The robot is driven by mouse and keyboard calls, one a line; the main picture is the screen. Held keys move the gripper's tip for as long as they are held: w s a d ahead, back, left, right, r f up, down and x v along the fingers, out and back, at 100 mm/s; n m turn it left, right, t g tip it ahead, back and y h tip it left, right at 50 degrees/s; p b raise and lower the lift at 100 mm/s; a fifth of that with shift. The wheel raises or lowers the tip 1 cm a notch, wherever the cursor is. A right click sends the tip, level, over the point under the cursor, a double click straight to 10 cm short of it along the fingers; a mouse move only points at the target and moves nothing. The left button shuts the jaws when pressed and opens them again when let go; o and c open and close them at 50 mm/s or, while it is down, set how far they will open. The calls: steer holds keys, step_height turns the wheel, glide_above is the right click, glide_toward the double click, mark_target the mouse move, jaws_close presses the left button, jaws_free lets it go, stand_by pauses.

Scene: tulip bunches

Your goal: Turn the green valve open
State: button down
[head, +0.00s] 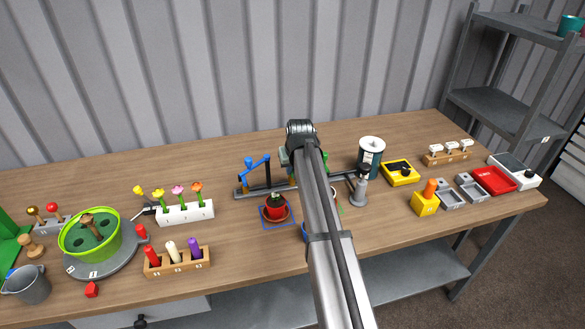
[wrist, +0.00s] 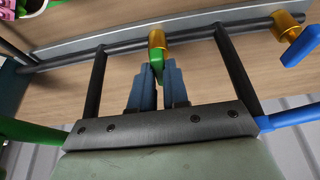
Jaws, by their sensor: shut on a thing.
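The green valve's handle (wrist: 157,72) shows in the wrist view as a small green piece below a gold fitting (wrist: 157,39) on a dark pipe. My gripper (wrist: 156,78) has its two blue-grey fingers closed around this handle, one on each side. In the head view my arm hides the green handle and the fingertips. A blue valve handle (wrist: 301,46) on another gold fitting lies to the right in the wrist view. In the head view the blue part of the rig (head: 255,163) stands left of my arm.
A potted red-potted plant (head: 276,207) stands close in front of the rig. A flower rack (head: 185,213) is to the left. Bare wood lies behind the rig.

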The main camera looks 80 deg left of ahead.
stand_by(0.3)
steer(key=shift+w+a+n+g, duration=0.15)
steer(key=shift+n+g, duration=0.4)
steer(key=shift+n, duration=0.95)
steer(key=shift+w+d+n+g, duration=0.1)
steer(key=shift+n+g, duration=0.45)
steer(key=shift+n, duration=0.95)
steer(key=c, duration=1.1)
jaws_free()
steer(key=shift+h, duration=0.3)
steer(key=v, duration=1.3)
steer(key=shift+w+r, duration=0.2)
steer(key=shift+r, duration=0.15)
